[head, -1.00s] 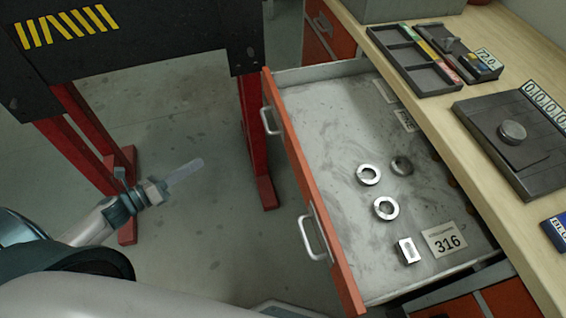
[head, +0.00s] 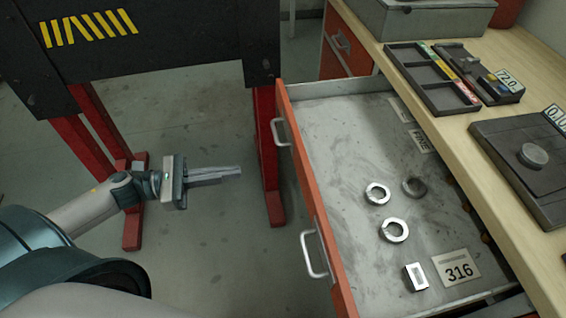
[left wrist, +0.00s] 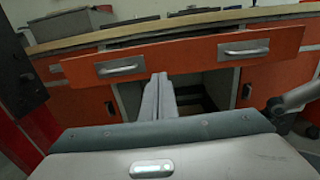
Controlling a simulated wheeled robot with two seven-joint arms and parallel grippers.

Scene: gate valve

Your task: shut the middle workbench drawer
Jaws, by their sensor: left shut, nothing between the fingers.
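The orange-fronted workbench drawer (head: 360,150) stands pulled out from the bench in the head view. It holds several metal rings and nuts and a label reading 316. Its front carries two metal handles, a far one (head: 280,133) and a near one (head: 312,253). The drawer front (left wrist: 190,57) also shows in the left wrist view, ahead of my fingers. My left gripper (head: 238,171) is shut and empty, left of the drawer front and apart from it, pointing toward it. My right gripper is not identifiable in these views.
The wooden bench top (head: 440,130) carries a dark parts tray (head: 430,80), a grey scale (head: 525,165) and a grey box (head: 425,15). A black panel on red legs (head: 268,160) stands behind and left of the drawer.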

